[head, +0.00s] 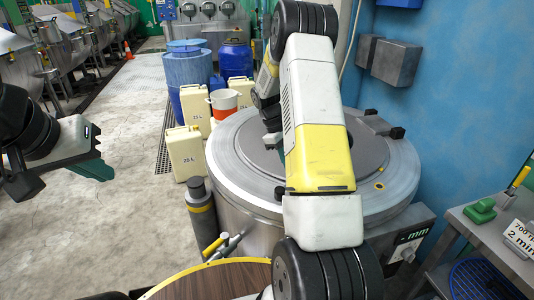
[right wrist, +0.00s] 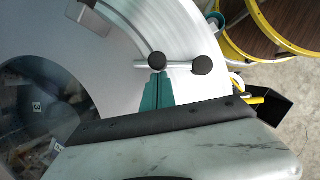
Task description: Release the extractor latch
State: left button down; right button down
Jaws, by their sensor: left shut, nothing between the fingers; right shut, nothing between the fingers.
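The extractor (head: 235,175) is a round grey metal machine with a wide flat rim and a dark lid. My left gripper (head: 100,170) is shut and empty, over the floor at the left, away from the extractor.
Pale 25 L canisters (head: 186,152), an orange-and-white bucket (head: 224,103) and blue drums (head: 190,75) stand behind and left of the extractor. A grey side table (head: 490,235) stands at right.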

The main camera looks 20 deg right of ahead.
jog(key=s+d+m, duration=0.1)
jog(key=m, duration=0.1)
jog(key=s+m+y, duration=0.1)
jog(key=shift+d+m+g, duration=0.4)
jog(key=s+m, duration=0.1)
jog(key=m+y, duration=0.1)
jog(key=shift+s+d+m, duration=0.3)
jog(key=shift+s+d, duration=0.05)
jog(key=s+m+y, duration=0.1)
jog(key=s+m, duration=0.1)
jog(key=m, duration=0.1)
jog(key=shift+s+d+y, duration=0.15)
jog(key=shift+y, duration=0.25)
jog(key=shift+s+m+y, duration=0.25)
jog(key=shift+s+m, duration=0.3)
jog(key=shift+m, duration=0.4)
jog(key=shift+s+m+y, duration=0.25)
jog(key=shift+s+m, duration=0.25)
jog(key=shift+m, duration=0.45)
jog(key=shift+s+a, duration=0.1)
jog(key=shift+a, duration=0.1)
jog(key=v, duration=0.8)
jog(key=shift+t, duration=0.3)
